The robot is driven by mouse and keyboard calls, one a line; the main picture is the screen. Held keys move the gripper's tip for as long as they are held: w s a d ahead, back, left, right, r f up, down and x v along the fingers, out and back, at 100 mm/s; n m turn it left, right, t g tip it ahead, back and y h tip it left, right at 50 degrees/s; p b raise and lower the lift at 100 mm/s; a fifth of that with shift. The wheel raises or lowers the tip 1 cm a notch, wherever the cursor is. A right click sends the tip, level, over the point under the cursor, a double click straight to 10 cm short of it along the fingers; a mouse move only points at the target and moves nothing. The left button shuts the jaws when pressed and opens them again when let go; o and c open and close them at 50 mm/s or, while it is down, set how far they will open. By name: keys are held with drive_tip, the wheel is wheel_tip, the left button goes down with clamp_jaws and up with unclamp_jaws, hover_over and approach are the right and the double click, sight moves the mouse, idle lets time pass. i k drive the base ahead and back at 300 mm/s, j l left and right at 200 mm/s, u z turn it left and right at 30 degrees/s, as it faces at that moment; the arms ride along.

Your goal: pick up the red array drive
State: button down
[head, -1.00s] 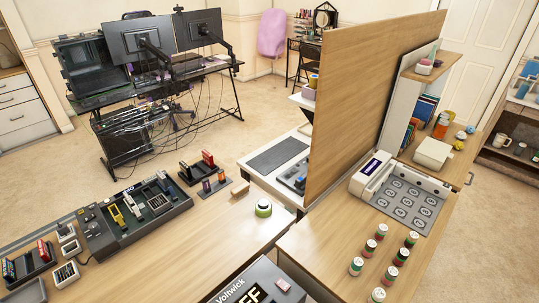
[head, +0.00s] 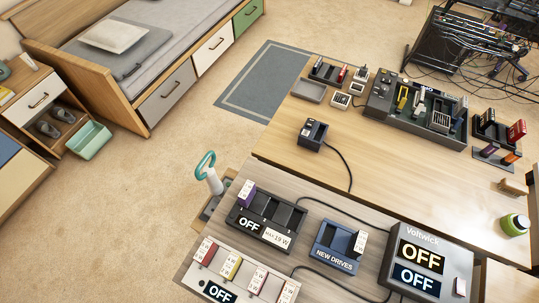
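A light grey drive array (head: 226,278) with an OFF display stands at the bottom left of the near table. Several drives with white labels sit in it side by side. My gripper is not in view.
Beside the array are a black dock (head: 268,218) holding a purple drive, a blue NEW DRIVES dock (head: 337,246) and a grey Voltwick box (head: 418,262). Cables run between them. The wooden desk (head: 420,185) behind has bare space.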

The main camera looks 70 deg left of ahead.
sight(207, 250)
drive_tip(key=k+j+u, duration=0.45)
drive_tip(key=k+j, duration=0.65)
